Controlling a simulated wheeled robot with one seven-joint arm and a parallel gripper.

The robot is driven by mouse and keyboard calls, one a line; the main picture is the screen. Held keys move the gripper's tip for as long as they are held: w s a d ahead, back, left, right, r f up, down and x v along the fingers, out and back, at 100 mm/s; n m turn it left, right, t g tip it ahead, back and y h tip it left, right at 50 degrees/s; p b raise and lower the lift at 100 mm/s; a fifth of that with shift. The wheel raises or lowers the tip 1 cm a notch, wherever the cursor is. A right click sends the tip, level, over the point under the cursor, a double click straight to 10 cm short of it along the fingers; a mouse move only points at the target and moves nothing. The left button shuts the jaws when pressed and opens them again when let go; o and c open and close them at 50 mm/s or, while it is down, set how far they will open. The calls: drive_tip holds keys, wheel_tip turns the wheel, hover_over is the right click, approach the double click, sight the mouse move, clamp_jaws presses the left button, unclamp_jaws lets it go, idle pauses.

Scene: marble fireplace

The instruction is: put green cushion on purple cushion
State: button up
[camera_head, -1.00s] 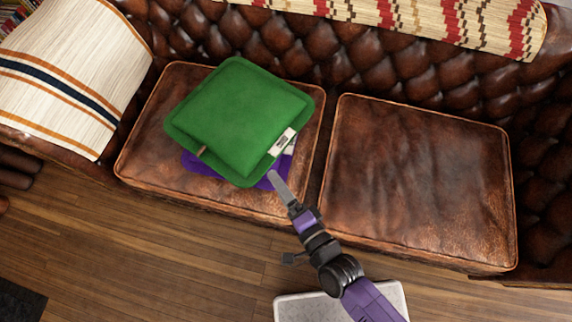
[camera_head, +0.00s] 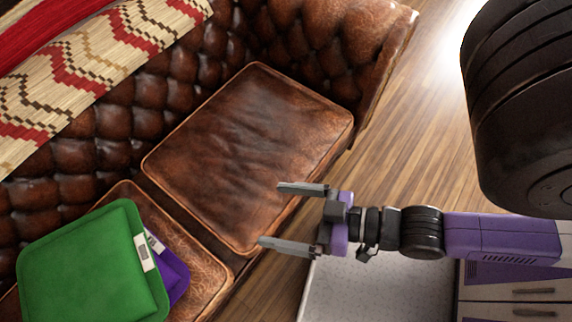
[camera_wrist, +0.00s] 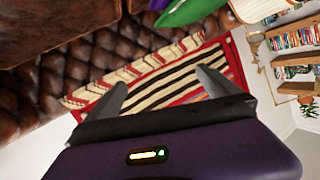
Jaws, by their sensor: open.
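The green cushion (camera_head: 92,266) lies on top of the purple cushion (camera_head: 174,274) on the left seat of the brown leather sofa. The green one covers most of the purple one, whose right edge shows beside a white tag. In the wrist view the green cushion (camera_wrist: 190,11) and a bit of the purple cushion (camera_wrist: 160,4) show at the top edge. My gripper (camera_head: 285,217) is open and empty, right of the cushions and apart from them, by the front of the right seat. Its two fingers also show in the wrist view (camera_wrist: 160,90).
The right sofa seat (camera_head: 250,150) is bare. A patterned blanket (camera_head: 90,75) hangs over the sofa back. Wooden floor (camera_head: 415,130) is open beyond the sofa's right end. The wrist view shows a striped rug (camera_wrist: 165,80) and bookshelves (camera_wrist: 295,60).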

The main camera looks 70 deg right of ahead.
drive_tip(key=r, duration=0.1)
drive_tip(key=s+r+n, duration=0.1)
drive_tip(key=r, duration=0.1)
drive_tip(key=s+d+r+n+h, duration=0.1)
drive_tip(key=shift+s+d+r, duration=0.1)
drive_tip(key=shift+r, duration=0.25)
wheel_tip(320, 180, up, 4)
drive_tip(key=p, duration=0.4)
drive_tip(key=shift+r, duration=0.25)
idle(0.3)
